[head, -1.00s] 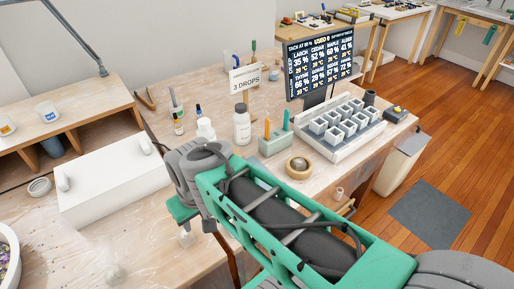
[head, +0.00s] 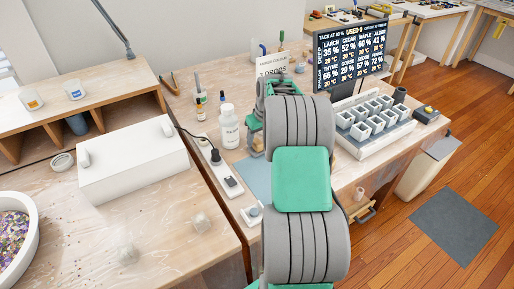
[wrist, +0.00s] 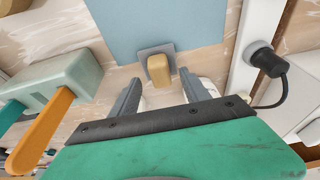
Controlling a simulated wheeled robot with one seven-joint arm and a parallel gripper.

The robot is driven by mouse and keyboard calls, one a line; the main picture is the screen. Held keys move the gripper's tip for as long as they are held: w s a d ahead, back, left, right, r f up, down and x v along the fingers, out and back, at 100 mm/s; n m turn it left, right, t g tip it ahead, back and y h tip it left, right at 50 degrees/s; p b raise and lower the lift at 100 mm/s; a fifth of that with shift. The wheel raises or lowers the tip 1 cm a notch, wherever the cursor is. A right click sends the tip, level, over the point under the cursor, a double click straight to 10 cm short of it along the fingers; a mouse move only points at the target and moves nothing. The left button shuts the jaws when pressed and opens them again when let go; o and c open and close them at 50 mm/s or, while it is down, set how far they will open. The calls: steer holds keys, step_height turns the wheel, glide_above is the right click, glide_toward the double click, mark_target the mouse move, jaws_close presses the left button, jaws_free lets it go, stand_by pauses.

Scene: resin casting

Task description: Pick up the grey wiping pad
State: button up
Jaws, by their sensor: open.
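The grey wiping pad (wrist: 145,51) is a small flat grey square with a tan block handle (wrist: 159,70) on top. In the wrist view it lies at the near edge of a light blue mat (wrist: 160,22). My gripper (wrist: 159,77) is open, with one finger on each side of the handle in the picture. The handle shows between the fingertips, and I cannot tell whether they touch it. In the head view my arm covers most of this area, and I cannot make out the pad clearly. The blue mat shows there beside my arm (head: 255,178).
A pale green holder (wrist: 55,85) with an orange-handled tool stands left of my gripper. A white power strip (wrist: 258,35) with a black plug lies right. In the head view, a white bottle (head: 229,130), white box (head: 135,165) and mould tray (head: 375,128) surround the arm.

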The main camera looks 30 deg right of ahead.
mark_target(257, 141)
steer(key=x, duration=0.3)
steer(key=shift+c, duration=0.5)
jaws_close()
